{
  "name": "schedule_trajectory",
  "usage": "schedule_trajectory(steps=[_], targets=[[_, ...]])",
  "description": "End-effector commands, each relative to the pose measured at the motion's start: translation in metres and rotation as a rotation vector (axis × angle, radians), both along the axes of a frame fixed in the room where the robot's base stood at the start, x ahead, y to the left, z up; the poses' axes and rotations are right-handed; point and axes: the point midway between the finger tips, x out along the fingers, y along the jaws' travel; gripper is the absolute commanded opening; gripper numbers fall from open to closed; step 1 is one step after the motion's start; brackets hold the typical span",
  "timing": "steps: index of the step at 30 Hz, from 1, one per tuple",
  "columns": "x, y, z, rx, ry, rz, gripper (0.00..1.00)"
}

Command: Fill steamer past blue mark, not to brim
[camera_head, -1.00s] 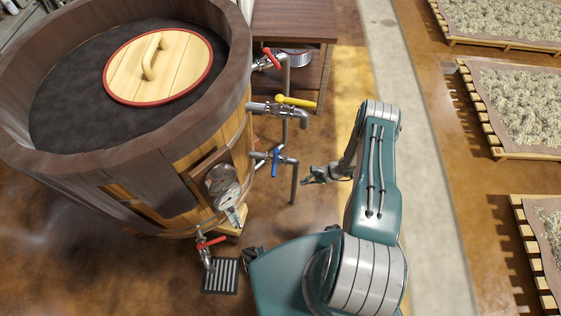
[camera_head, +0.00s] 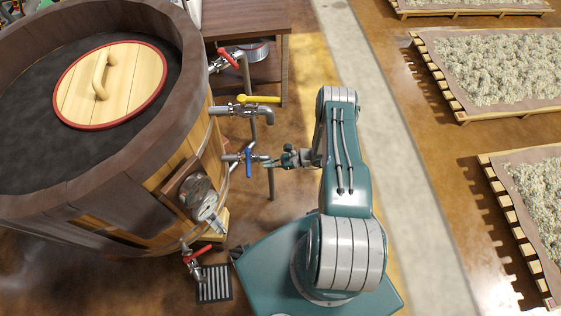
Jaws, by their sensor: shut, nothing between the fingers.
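The steamer (camera_head: 170,155) is a large round wooden vat at the left, with a round pale lid (camera_head: 125,82) with a red rim on its dark top. Several valves stick out of its right side: one with a red handle (camera_head: 229,58) high up, one with a yellow handle (camera_head: 258,99), one with a blue handle (camera_head: 249,162), and a low one with a red handle (camera_head: 197,255). A round gauge (camera_head: 196,190) is on its front. My gripper (camera_head: 268,161) is shut, just right of the blue-handled valve; I cannot tell whether it touches. No blue mark can be made out.
A dark floor grate (camera_head: 214,284) lies under the low red valve. A brown table (camera_head: 247,20) stands behind the valves. Wooden pallets (camera_head: 490,68) with pale heaped material are at the right. A grey floor strip (camera_head: 385,140) is clear.

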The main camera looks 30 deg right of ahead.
Motion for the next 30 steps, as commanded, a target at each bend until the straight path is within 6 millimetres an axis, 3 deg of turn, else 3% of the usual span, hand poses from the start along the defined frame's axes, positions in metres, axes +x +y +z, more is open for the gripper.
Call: schedule_trajectory(steps=[3, 9, 21, 30], targets=[[0.007, 0.020, -0.005, -0.001, 0.000, 0.004, 0.00], [0.015, 0.039, -0.009, -0.001, 0.000, 0.002, 0.00], [0.016, 0.042, -0.009, -0.001, -0.001, 0.000, 0.00], [0.020, 0.060, -0.011, -0.002, 0.001, 0.004, 0.00]])
